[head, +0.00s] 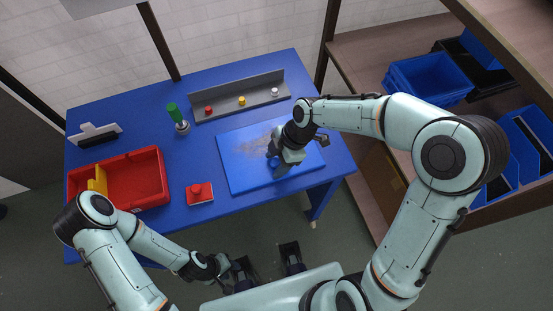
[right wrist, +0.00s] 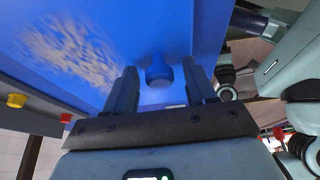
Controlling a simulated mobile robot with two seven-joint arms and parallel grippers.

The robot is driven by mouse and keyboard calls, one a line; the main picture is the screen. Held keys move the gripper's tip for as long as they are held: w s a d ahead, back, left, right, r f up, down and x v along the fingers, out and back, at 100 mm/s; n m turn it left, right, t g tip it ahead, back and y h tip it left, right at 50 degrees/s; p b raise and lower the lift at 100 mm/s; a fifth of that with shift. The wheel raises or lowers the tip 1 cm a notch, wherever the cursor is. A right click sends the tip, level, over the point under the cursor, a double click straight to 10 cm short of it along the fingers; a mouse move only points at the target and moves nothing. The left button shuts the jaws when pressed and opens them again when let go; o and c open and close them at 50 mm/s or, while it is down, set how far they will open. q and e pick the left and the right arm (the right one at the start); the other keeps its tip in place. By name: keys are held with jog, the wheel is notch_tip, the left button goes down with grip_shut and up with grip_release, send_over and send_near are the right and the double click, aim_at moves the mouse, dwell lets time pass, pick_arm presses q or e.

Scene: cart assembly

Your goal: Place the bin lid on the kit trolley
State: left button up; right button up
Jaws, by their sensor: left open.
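A flat blue panel (head: 239,174) lies on the blue table, with a sandy worn patch on it. In the right wrist view, a blue knob (right wrist: 158,72) rises from the blue surface; I take it for the bin lid's handle. My right gripper (head: 278,163) is over the panel's right half. Its two fingers stand apart on either side of the knob, with gaps visible. My left gripper (head: 246,274) is open and empty, low in front of the table. I cannot identify the kit trolley.
A red bin (head: 136,181) with a yellow part stands at the table's left. A red block (head: 199,193), a green-topped post (head: 174,115) and a grey rack (head: 240,101) with coloured knobs are also on the table. Blue bins (head: 430,77) sit on the right shelf.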

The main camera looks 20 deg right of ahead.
jog(key=shift+r, duration=0.1)
jog(key=p+v, duration=0.1)
jog(key=v, duration=1.1)
